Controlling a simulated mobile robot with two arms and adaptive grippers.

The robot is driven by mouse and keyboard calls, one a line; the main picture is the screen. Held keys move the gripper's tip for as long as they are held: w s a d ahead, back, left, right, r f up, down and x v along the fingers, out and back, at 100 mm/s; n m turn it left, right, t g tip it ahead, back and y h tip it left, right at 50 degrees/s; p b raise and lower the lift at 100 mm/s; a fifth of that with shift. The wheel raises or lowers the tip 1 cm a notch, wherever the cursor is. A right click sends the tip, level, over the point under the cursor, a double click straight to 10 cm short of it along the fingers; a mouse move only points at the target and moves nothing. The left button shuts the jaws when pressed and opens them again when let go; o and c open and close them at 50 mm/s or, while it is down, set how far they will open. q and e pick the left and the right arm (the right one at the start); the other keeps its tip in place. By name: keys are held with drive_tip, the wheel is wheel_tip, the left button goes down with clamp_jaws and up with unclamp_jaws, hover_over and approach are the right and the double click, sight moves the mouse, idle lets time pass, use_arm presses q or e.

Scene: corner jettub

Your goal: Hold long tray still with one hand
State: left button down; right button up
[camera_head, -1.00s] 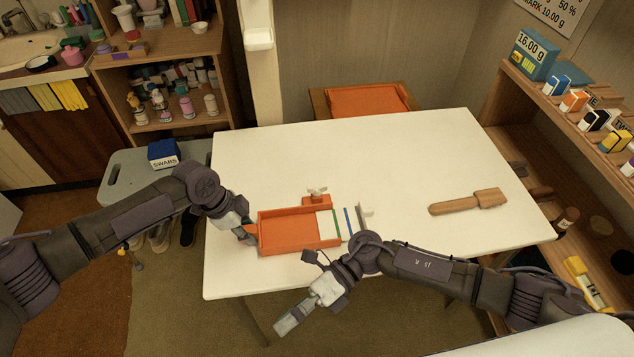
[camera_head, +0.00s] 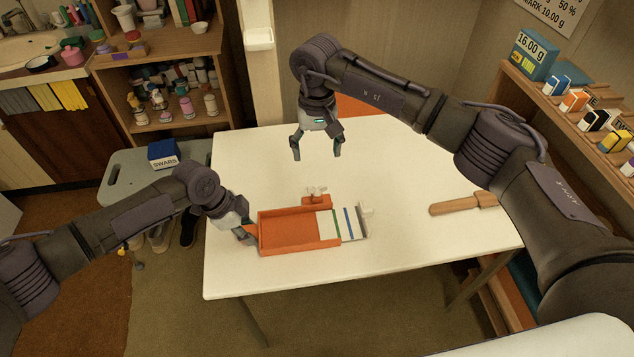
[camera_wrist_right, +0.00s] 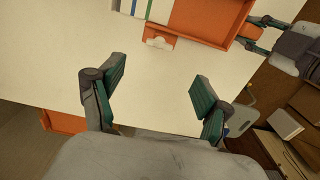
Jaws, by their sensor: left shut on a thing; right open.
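The long orange tray (camera_head: 290,249) lies on the white table, with a white section crossed by green and blue stripes (camera_head: 343,226) at its right end. A small orange block with a pale piece on top (camera_head: 316,197) sits at its far side. My left gripper (camera_head: 252,237) is shut on the tray's left end. My right gripper (camera_head: 316,153) is open and empty, pointing down above the table behind the tray. In the right wrist view its two fingers (camera_wrist_right: 160,98) are apart, and the tray (camera_wrist_right: 208,20) shows at the top with my left gripper at its end.
A wooden paddle-shaped tool (camera_head: 458,205) lies on the right of the white table (camera_head: 235,165), partly behind my right arm. A shelf with small boxes (camera_head: 575,105) stands at the right. A grey stool with a blue box (camera_head: 163,153) stands at the left. The table's back left is clear.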

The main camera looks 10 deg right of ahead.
sight(317, 186)
use_arm(q)
drive_tip(key=shift+s+a+f, duration=0.1)
drive_tip(key=shift+a+f, duration=0.05)
drive_tip(key=shift+f, duration=0.05)
use_arm(e)
wheel_tip(317, 186, down, 12)
drive_tip(key=shift+r, duration=0.1)
drive_tip(key=c, duration=1.2)
